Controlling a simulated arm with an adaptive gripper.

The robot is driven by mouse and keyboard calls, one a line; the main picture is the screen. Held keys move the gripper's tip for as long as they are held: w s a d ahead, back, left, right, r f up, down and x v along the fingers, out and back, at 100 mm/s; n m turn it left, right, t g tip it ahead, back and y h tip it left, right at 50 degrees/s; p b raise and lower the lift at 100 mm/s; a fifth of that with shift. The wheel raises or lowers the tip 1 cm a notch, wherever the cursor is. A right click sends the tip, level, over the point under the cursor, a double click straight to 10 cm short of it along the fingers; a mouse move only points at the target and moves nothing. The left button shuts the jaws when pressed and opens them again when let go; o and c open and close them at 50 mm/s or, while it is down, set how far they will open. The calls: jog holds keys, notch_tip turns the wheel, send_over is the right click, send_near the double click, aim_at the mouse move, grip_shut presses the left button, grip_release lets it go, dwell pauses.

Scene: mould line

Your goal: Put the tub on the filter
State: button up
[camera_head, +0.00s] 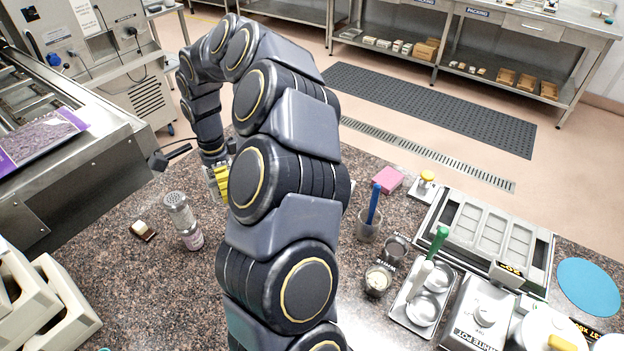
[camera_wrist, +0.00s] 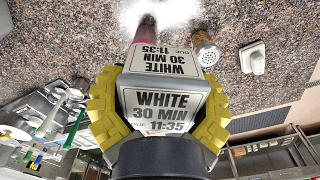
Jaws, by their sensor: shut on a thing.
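I cannot pick out with certainty anything that is the filter in either view.
To the right are a cup with a blue handle (camera_head: 369,222), a pink block (camera_head: 388,180), a metal tray (camera_head: 404,316) and a moulded tray (camera_head: 482,238).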

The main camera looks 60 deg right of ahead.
jog(key=s+d+f+m, duration=0.3)
jog(key=s+d+m, duration=0.5)
jog(key=s+d, duration=0.55)
jog(key=w+d+f, duration=0.2)
jog(key=d+f, duration=0.1)
jog(key=d, duration=0.1)
jog(key=w+d+f, duration=0.3)
jog(key=d, duration=0.1)
jog(key=w+d+f, duration=0.3)
jog(key=d, duration=0.1)
jog(key=shift+d+f, duration=0.1)
jog(key=shift+f, duration=0.05)
jog(key=shift+w+f, duration=0.1)
jog(key=shift+f, duration=1.55)
jog(key=shift+f, duration=0.1)
